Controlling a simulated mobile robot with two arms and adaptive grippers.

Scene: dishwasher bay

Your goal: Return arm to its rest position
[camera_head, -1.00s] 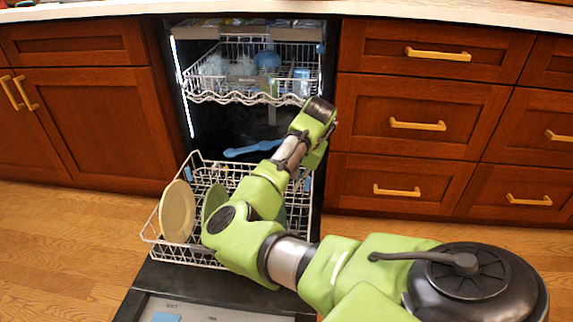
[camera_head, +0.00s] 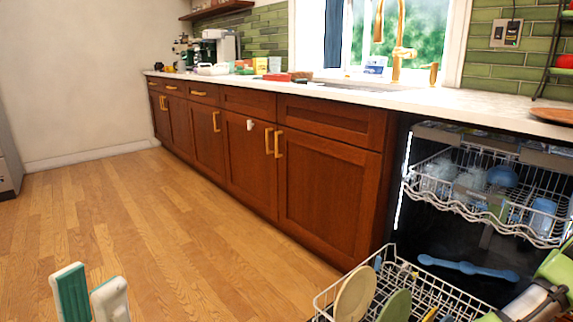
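My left gripper (camera_head: 89,280) is at the bottom left, over the wood floor. Its two pale fingers with green pads stand apart with a gap, and nothing shows between them. Part of my green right arm (camera_head: 556,268) shows at the lower right edge, in front of the dishwasher. The dishwasher's lower rack (camera_head: 330,298) is pulled out and holds a beige plate (camera_head: 355,294) and a green plate (camera_head: 396,306). A blue utensil (camera_head: 468,267) lies behind it.
The upper rack (camera_head: 475,205) holds several dishes and is partly out. Wooden cabinets (camera_head: 329,195) run along the back under a white counter (camera_head: 440,98). The wood floor (camera_head: 170,230) at the left is clear. A small white object (camera_head: 250,125) shows against a cabinet front.

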